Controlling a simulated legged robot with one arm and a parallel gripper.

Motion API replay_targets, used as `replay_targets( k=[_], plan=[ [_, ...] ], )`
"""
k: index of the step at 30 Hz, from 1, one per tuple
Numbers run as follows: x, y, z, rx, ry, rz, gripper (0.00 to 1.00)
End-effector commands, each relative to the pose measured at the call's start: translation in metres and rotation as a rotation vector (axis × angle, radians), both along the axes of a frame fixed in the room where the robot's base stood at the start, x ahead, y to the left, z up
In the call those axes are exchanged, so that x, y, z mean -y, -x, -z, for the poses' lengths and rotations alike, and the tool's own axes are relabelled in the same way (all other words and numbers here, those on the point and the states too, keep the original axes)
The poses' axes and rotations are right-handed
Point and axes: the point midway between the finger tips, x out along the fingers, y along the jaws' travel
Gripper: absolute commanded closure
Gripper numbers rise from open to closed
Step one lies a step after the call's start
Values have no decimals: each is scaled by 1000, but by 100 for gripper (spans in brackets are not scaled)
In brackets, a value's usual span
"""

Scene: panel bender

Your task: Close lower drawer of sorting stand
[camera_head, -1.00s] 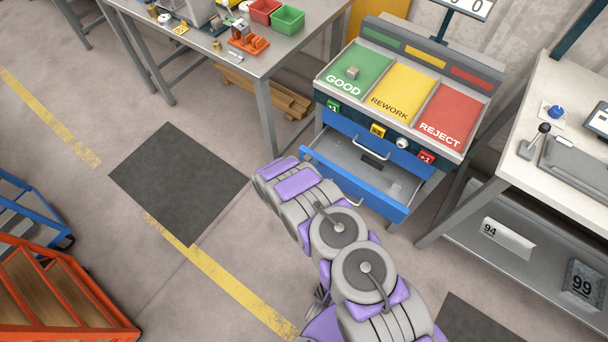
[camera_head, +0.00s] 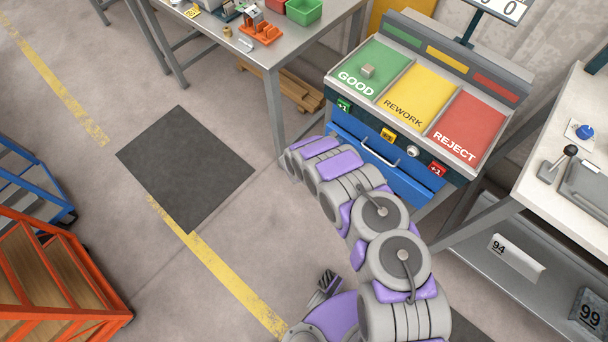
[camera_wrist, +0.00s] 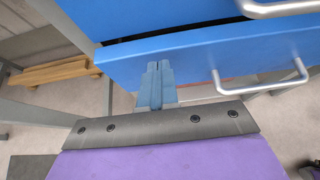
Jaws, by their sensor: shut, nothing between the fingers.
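The sorting stand (camera_head: 420,100) has two blue drawers. The upper drawer (camera_head: 350,137) is shut, with its handle on the front. The lower drawer (camera_head: 415,187) now lies close under it, its inside out of sight and its front partly hidden by my arm. In the wrist view the lower drawer's front (camera_wrist: 200,62) spans the picture, with a silver handle at its right and a dark gap above. My gripper (camera_wrist: 158,70) is shut and empty, its fingertips at the lower drawer's front, left of the handle.
A grey workbench (camera_head: 268,62) with bins stands left of the stand. A pale table (camera_head: 565,200) stands at the right. Wooden planks (camera_head: 290,90) lie under the workbench. An orange cart (camera_head: 60,280) is at the lower left. The floor around the dark mat (camera_head: 185,165) is clear.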

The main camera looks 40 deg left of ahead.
Motion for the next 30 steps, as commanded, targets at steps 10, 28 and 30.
replay_targets(
  k=[10,28,30],
  plan=[
    [1,0,0,-1,-1,0,100],
    [-10,63,-19,0,1,-1,100],
    [-10,76,-25,0,2,0,100]
  ],
)
